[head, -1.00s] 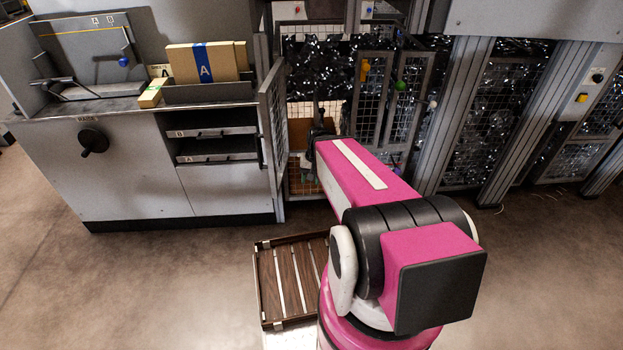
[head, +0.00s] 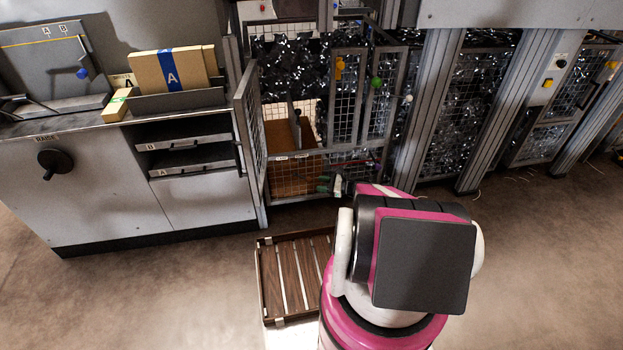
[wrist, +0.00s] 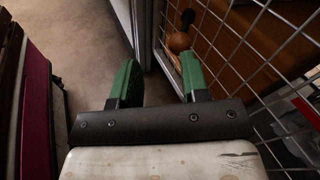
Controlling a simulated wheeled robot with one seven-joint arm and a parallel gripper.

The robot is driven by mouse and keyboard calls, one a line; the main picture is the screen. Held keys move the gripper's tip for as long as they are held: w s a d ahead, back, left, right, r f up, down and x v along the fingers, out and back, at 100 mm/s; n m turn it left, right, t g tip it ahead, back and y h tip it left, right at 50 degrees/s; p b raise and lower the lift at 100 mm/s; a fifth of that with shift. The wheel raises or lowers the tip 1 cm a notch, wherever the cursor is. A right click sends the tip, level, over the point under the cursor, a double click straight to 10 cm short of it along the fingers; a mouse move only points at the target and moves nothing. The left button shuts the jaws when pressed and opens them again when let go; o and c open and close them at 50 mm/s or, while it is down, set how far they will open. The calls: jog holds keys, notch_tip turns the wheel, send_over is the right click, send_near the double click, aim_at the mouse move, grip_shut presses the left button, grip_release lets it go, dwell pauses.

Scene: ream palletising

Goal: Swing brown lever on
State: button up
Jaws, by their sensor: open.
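A round brown knob (wrist: 180,42), apparently the brown lever's, shows in the wrist view just beyond the right fingertip, by the wire mesh. A dark piece (wrist: 187,18) stands just above it. I cannot make the knob out surely in the head view. My gripper (wrist: 158,72) has green fingers spread apart with nothing between them. The knob lies ahead and to the right of the gap; I cannot tell whether the right finger touches it. In the head view my gripper (head: 327,184) is low in front of the mesh cage (head: 282,200).
A wooden slatted pallet (head: 285,278) is on the floor beside my arm. A grey cabinet (head: 110,195) stands left. Floor at right is clear.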

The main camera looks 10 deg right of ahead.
aim_at(303, 178)
jog(key=shift+m+t, duration=0.8)
jog(key=shift+m, duration=0.1)
jog(key=x, duration=0.3)
jog(key=w+x, duration=0.1)
jog(key=x, duration=0.2)
jog(key=d+f+x, duration=0.1)
jog(key=x, duration=0.2)
jog(key=shift+w, duration=0.3)
jog(key=shift+c, duration=0.3)
